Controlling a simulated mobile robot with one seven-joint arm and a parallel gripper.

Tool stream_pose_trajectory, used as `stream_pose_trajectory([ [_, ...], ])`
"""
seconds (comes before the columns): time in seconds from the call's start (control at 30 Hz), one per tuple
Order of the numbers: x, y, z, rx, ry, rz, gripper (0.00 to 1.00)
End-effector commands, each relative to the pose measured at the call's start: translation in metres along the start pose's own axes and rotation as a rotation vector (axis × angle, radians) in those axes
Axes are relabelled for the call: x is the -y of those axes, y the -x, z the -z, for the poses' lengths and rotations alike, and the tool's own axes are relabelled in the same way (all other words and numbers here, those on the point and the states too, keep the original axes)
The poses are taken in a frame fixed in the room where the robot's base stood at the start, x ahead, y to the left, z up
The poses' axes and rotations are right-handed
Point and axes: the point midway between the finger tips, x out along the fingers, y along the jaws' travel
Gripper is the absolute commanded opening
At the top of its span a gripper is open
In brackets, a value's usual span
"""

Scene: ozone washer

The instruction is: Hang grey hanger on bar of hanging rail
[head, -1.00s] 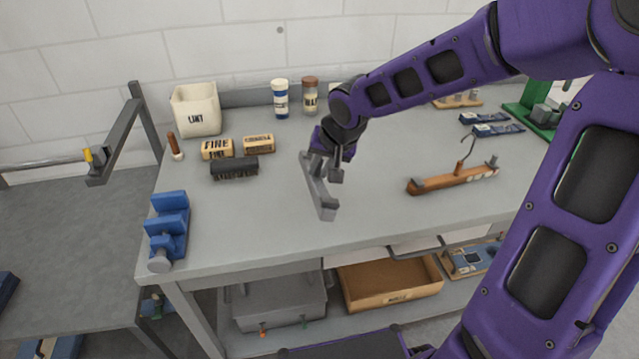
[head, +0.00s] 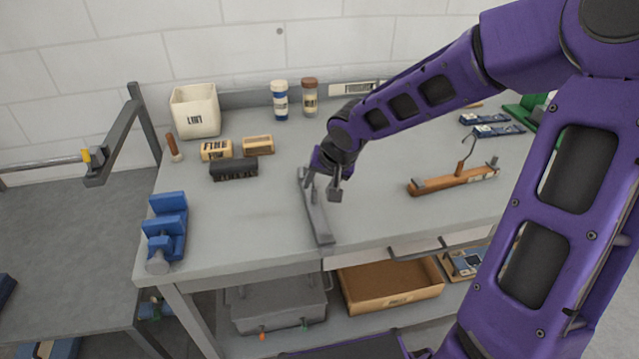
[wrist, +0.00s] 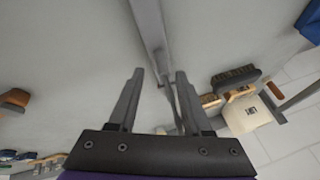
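The grey hanger (head: 319,222) lies on the grey workbench, its long body pointing toward the front edge. My gripper (head: 325,188) is low over its middle and far part, partly hiding it. In the wrist view the fingers of my gripper (wrist: 160,78) are spread apart. The hanger's bar (wrist: 150,30) runs from the top edge to the gap between them. A thin part, perhaps its hook, shows in the gap; I cannot tell whether a finger touches it. The hanging rail's bar (head: 40,162) is at the far left, with a yellow ring (head: 95,158) near its end bracket.
A brown hanger (head: 455,180) with a thin hook lies to the right. A dark brush (head: 233,169), small labelled blocks (head: 216,150) and a white lint bin (head: 196,111) stand behind left. A blue holder (head: 166,230) is at the front left corner. The bench between is clear.

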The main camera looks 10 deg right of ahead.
Motion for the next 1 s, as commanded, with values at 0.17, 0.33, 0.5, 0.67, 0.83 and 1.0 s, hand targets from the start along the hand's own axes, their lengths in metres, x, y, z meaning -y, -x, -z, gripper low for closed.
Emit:
stream_pose_trajectory([
  [0.17, 0.001, 0.002, 0.001, 0.0, 0.0, 0.0, 0.49],
  [0.33, 0.0, 0.016, 0.003, -0.003, -0.003, -0.001, 0.49],
  [0.5, -0.001, 0.038, 0.003, -0.004, -0.005, -0.002, 0.49],
  [0.67, -0.001, 0.056, 0.002, -0.004, -0.005, -0.001, 0.49],
  [0.83, -0.001, 0.073, 0.003, -0.003, -0.006, -0.001, 0.49],
  [1.0, -0.001, 0.09, 0.002, -0.003, -0.005, -0.001, 0.49],
])
